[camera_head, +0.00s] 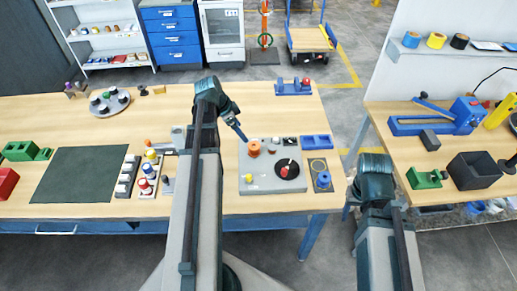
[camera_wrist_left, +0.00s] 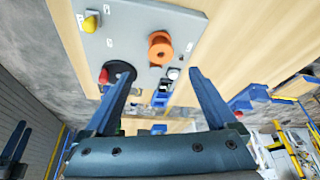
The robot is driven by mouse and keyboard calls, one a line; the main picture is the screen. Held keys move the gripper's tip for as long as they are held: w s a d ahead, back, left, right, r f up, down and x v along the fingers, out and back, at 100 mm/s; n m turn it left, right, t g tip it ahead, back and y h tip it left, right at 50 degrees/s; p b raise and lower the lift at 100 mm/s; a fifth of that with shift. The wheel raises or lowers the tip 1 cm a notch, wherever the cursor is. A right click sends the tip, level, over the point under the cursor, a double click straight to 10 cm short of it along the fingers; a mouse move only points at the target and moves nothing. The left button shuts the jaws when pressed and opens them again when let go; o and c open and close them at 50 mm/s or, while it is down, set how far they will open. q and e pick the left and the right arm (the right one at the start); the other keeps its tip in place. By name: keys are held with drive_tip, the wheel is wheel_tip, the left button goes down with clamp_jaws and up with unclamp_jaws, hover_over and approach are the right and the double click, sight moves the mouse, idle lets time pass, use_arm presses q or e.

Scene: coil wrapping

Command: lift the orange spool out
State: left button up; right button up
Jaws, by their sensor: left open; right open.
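The orange spool (camera_head: 254,148) stands on the grey board (camera_head: 262,186) on the table, near the board's far left corner. In the left wrist view the orange spool (camera_wrist_left: 160,48) lies beyond my open fingertips, near the board's edge, with nothing gripping it. My left gripper (camera_head: 242,137) is just behind and left of the spool in the head view; in the left wrist view its two blue fingers (camera_wrist_left: 161,74) are spread with empty space between them. My right gripper (camera_head: 374,164) is in front of the gap between the tables, away from the board, and holds nothing I can see.
The board also carries a black disc (camera_head: 287,169), a yellow knob (camera_head: 248,178) and small parts. A blue tray (camera_head: 316,142) and a blue piece on a dark plate (camera_head: 323,181) sit to its right. A green mat (camera_head: 75,175) lies to the left.

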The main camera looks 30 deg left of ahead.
sight(254, 146)
use_arm(q)
drive_tip(key=b+x, duration=0.7)
drive_tip(key=x, duration=0.1)
drive_tip(key=shift+s+a, duration=0.1)
drive_tip(key=shift+f+b, duration=0.3)
drive_tip(key=shift+b, duration=0.05)
drive_tip(key=b+x, duration=0.4)
drive_tip(key=x, duration=0.1)
drive_tip(key=shift+w+f+b, duration=0.15)
drive_tip(key=shift+w+b, duration=0.05)
drive_tip(key=shift+b, duration=0.2)
clamp_jaws()
drive_tip(key=shift+r, duration=0.2)
